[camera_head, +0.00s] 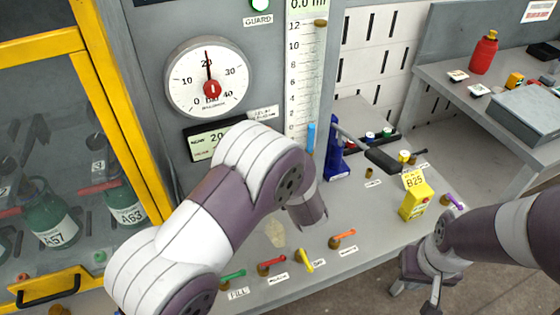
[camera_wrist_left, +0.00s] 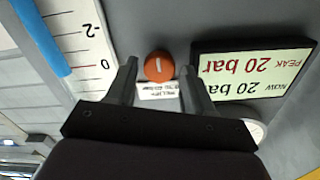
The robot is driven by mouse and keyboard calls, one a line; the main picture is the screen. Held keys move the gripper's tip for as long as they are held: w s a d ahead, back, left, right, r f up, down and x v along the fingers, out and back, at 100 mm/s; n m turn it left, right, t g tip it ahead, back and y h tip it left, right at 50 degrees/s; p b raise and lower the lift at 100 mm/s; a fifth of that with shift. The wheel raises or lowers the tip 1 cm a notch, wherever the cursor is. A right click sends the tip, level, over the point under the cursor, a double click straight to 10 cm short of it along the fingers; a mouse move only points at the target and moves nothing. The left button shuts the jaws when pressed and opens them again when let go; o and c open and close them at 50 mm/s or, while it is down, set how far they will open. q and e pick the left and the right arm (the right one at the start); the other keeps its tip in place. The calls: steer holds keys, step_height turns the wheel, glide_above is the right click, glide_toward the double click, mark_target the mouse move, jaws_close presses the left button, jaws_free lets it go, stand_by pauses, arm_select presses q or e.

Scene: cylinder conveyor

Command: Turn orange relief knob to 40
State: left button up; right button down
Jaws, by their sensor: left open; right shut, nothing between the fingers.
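In the head view my left arm hides the knob and this gripper. The round gauge (camera_head: 190,98) has its black needle near 20. The display (camera_wrist_left: 250,75) reads 20 bar for both NOW and PEAK. My right gripper (camera_head: 414,291) is shut and empty, low at the right.
A scale with a blue column (camera_head: 311,137) stands right of the gauge. Several coloured levers, including a green one (camera_head: 232,275), line the bench front. A yellow B25 box (camera_head: 414,203) stands at the bench's right. A yellow-framed cabinet (camera_head: 105,105) with bottles is at left.

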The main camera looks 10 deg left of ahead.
arm_select(q)
steer(key=b+v, duration=0.1)
steer(key=v, duration=1)
steer(key=shift+w, duration=0.1)
